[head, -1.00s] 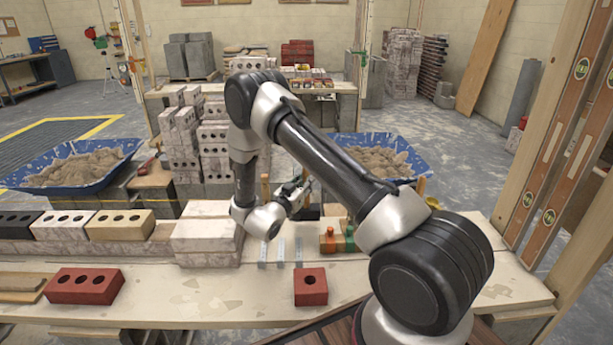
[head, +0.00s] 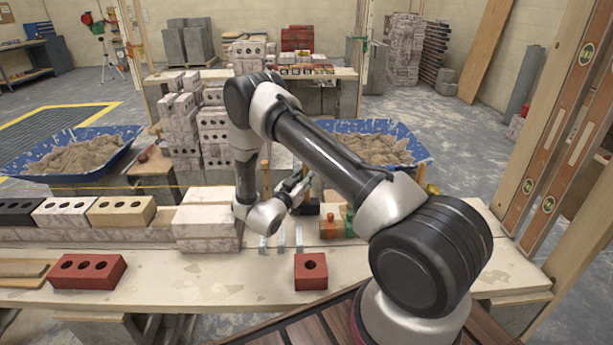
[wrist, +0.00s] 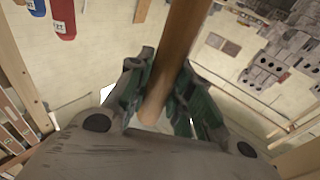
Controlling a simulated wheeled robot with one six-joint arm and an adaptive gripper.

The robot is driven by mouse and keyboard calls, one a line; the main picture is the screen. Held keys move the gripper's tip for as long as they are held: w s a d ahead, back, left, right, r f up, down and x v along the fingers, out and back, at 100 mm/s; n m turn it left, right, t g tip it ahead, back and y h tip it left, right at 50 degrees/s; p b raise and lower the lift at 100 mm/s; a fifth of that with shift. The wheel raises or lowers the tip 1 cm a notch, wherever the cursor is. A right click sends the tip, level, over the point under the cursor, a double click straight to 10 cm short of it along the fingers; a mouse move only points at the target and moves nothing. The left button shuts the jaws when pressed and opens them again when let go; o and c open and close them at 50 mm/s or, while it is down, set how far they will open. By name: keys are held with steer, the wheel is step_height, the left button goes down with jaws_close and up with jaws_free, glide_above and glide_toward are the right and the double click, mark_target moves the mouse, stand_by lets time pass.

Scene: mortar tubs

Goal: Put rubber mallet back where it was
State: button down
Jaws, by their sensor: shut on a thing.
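My gripper (head: 301,186) is over the far side of the bench, right of the pale brick stack. In the wrist view its green-padded fingers (wrist: 168,102) are shut on a round wooden handle (wrist: 178,55), which I take as the rubber mallet's. The handle runs up out of that picture, so no mallet head shows there. In the head view a dark block (head: 307,208) shows just below the gripper; I cannot tell whether it is the mallet's head. My arm partly covers this area.
A red brick (head: 311,271) and another red brick (head: 87,271) lie on the front of the bench (head: 200,280). An orange and green object (head: 337,222) stands right of the gripper. Blue tubs of mortar (head: 75,158) (head: 385,150) stand behind. The bench front between the red bricks is clear.

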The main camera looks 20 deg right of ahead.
steer(key=shift+f, duration=0.45)
stand_by(0.4)
steer(key=c, duration=1.2)
jaws_free()
